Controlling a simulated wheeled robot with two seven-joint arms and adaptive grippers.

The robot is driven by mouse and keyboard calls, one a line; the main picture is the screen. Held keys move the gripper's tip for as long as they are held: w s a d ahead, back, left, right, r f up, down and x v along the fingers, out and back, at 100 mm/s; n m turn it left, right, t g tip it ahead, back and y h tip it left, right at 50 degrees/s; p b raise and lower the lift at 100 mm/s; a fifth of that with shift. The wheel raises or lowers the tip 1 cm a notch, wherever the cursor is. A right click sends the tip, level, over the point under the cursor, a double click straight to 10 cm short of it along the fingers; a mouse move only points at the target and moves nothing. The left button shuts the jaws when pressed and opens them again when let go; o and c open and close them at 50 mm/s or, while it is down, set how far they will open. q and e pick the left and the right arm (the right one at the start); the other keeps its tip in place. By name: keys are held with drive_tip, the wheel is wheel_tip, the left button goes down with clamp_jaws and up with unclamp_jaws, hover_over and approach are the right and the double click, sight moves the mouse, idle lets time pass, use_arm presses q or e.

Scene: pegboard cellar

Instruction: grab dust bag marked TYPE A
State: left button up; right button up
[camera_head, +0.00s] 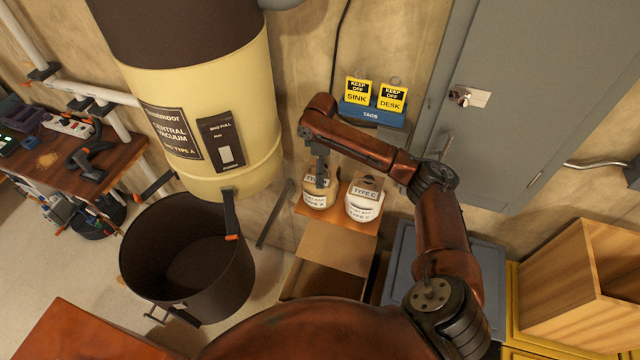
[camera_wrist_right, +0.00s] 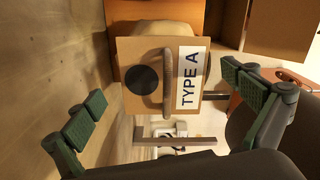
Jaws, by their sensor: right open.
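The dust bag marked TYPE A (camera_head: 316,201) is a tan bag standing on a wooden shelf, left of a white bag marked TYPE C (camera_head: 364,201). In the right wrist view, the TYPE A bag's cardboard collar (camera_wrist_right: 127,58) faces me, with a black round hole, a tan handle strap and a white TYPE A label. My right gripper (camera_head: 321,182) is over the TYPE A bag and partly hides it. In the right wrist view the gripper (camera_wrist_right: 163,90) is open, its green-padded fingers on either side of the collar, nothing between them gripped. My left gripper is out of view.
A cream central vacuum canister (camera_head: 245,95) hangs on the wall at left, above an open dark bin (camera_head: 185,250). A blue TAGS holder (camera_head: 372,113) is behind the bags. An open cardboard box (camera_head: 325,275) sits below the shelf. A grey door (camera_head: 540,90) is at right.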

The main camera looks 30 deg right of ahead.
drive_tip(key=f, duration=0.2)
drive_tip(key=f+p, duration=0.1)
drive_tip(key=f, duration=0.3)
drive_tip(key=shift+a+f, duration=0.25)
drive_tip(key=shift+f, duration=0.05)
drive_tip(key=shift+c, duration=0.4)
drive_tip(key=shift+r, duration=0.1)
drive_tip(key=c, duration=0.8)
